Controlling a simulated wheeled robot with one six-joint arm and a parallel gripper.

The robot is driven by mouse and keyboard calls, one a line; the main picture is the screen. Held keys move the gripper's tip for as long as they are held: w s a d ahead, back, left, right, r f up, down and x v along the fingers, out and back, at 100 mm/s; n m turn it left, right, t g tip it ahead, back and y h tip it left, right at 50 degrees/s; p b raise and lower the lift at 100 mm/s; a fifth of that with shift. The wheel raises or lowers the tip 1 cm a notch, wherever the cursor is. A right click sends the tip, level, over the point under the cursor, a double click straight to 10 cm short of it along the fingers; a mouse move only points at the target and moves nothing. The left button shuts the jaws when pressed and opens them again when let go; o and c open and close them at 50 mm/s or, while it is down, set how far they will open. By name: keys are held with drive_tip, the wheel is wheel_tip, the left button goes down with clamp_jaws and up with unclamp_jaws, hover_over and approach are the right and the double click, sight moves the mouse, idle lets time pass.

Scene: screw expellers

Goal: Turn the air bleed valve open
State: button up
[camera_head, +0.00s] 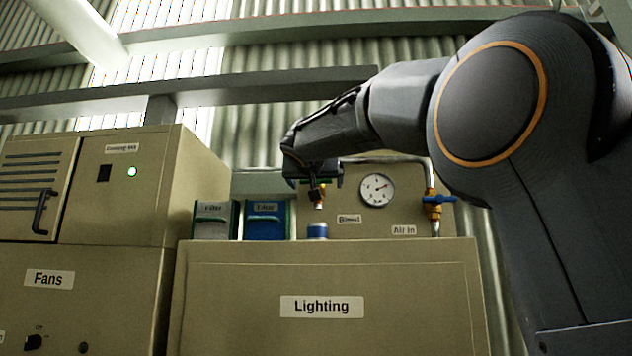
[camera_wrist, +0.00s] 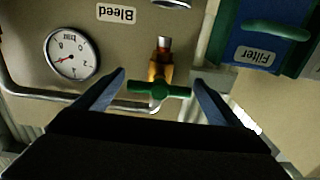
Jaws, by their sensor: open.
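The air bleed valve (camera_wrist: 160,68) has a brass body and a green handle (camera_wrist: 145,89). It sits beside the "Bleed" label (camera_wrist: 116,13) in the wrist view, which shows the panel upside down. The handle lies crosswise to the body. My gripper (camera_wrist: 159,78) is open, with one finger on each side of the handle. I see gaps between the fingers and the handle, but depth is hard to tell. In the head view my gripper (camera_head: 314,183) is over the valve and hides its handle; only the brass lower part (camera_head: 319,203) shows.
A pressure gauge (camera_head: 377,190) and a blue-handled "Air In" valve (camera_head: 437,199) are to the right. A pipe (camera_head: 385,158) runs above. A small blue and white cup (camera_head: 317,231) stands below the bleed valve. A blue filter box (camera_head: 266,221) is to the left.

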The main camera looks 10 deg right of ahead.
drive_tip(key=shift+c, duration=0.4)
drive_tip(key=c, duration=1)
drive_tip(key=shift+n, duration=0.3)
drive_tip(key=n+b, duration=0.1)
drive_tip(key=n, duration=0.2)
drive_tip(key=shift+f+n+b, duration=0.1)
drive_tip(key=shift+n+b, duration=0.25)
drive_tip(key=shift+n, duration=0.05)
drive_tip(key=n, duration=0.4)
drive_tip(key=shift+d, duration=0.1)
drive_tip(key=n, duration=0.5)
drive_tip(key=shift+r+n+p, duration=0.2)
drive_tip(key=shift+n+p, duration=0.7)
drive_tip(key=shift+n, duration=1.3)
